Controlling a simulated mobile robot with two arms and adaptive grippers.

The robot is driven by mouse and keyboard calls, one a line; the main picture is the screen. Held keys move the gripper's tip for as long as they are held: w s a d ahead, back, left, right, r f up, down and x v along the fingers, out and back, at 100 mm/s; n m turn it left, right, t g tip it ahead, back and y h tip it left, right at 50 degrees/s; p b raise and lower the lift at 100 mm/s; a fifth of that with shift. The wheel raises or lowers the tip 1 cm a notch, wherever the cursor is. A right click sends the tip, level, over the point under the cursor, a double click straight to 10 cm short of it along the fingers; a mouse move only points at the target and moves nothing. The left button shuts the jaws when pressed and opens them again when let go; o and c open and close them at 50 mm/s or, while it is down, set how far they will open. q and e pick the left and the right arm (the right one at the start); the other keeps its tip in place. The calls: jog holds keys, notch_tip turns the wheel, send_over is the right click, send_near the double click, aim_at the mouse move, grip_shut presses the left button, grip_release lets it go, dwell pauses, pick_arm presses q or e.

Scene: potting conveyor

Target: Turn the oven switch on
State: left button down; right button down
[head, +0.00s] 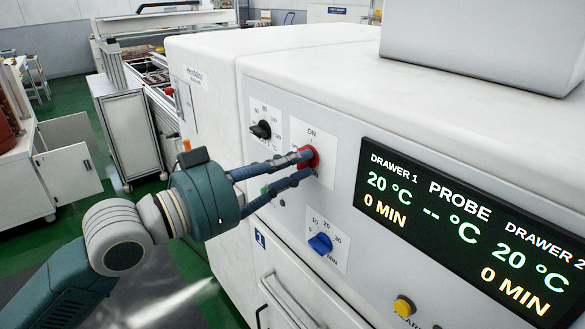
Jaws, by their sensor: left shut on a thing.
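The oven switch is a red knob (310,156) on a white plate marked "ON", on the front panel of a large white oven (330,100). My left gripper (308,164) comes in from the left, and its two fingers are shut on the red knob. The fingertips cover part of the knob, so its exact angle is hard to tell. My right gripper is not in view.
A black knob (261,130) sits to the left of the switch, and a blue timer knob (320,243) sits below it. A lit display (460,230) reads 20 °C and 0 MIN. A drawer handle (275,300) is below. A yellow button (404,306) is at lower right.

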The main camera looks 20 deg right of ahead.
pick_arm(q)
jog(key=shift+f, duration=0.1)
dwell(0.3)
jog(key=c, duration=1.6)
grip_release()
jog(key=v, duration=1.2)
